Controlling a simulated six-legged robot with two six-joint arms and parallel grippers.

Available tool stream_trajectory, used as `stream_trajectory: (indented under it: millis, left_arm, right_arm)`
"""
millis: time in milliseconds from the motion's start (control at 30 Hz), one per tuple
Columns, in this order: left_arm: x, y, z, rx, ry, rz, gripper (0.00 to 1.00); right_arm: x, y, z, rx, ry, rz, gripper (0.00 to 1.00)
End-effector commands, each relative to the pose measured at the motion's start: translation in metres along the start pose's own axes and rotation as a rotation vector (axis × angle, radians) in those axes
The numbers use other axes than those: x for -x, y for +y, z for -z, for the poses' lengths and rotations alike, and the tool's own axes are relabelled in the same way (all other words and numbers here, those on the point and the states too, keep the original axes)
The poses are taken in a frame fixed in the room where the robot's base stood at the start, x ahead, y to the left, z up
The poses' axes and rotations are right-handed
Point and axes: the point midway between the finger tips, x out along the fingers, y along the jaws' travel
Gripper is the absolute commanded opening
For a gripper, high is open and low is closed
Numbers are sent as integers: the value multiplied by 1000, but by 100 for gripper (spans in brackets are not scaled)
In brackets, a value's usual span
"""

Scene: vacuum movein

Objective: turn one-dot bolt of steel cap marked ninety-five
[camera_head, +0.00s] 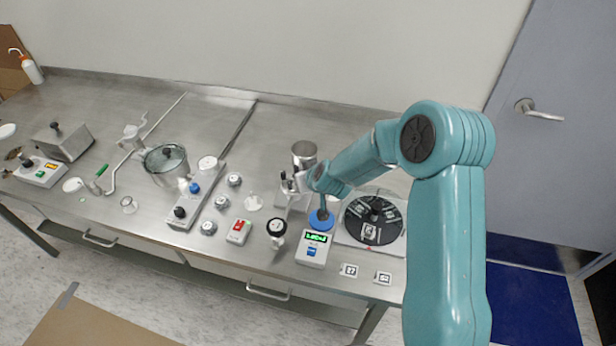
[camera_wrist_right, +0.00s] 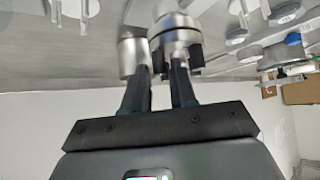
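My right gripper (camera_head: 289,185) is over the bench beside a tall steel cup (camera_head: 304,155) in the head view. In the right wrist view its two black fingers (camera_wrist_right: 158,68) stand apart, with a gap between them. A stepped round steel part (camera_wrist_right: 175,38) with dark pieces lies at the fingertips, and a steel cylinder (camera_wrist_right: 133,56) lies beside it. I cannot tell whether the fingers touch either one. No ninety-five mark or one-dot bolt can be read; the arm and fingers hide part of this spot. My left gripper is not in view.
A meter with a green display (camera_head: 313,248) and a black round plate (camera_head: 373,218) stand close to the right arm. Several small steel knobs (camera_head: 221,202), a red-switch box (camera_head: 238,232) and a glass-lidded pot (camera_head: 166,165) stand farther left. The bench's back strip is mostly clear.

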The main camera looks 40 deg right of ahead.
Motion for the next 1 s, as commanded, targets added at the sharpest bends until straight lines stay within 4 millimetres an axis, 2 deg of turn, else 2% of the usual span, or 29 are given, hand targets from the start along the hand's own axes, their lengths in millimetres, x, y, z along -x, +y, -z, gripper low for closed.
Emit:
stream_trajectory:
  millis: [167,400,600,800,1000]
  left_arm:
    - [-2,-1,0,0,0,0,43]
    - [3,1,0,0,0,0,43]
    - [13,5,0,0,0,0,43]
    - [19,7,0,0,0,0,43]
    - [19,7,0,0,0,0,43]
  right_arm:
    - [24,0,1,1,4,0,26]
    - [90,0,3,0,6,-1,26]
    - [137,0,3,0,3,0,26]
    - [159,0,1,0,2,0,26]
    - [163,0,0,1,1,0,26]
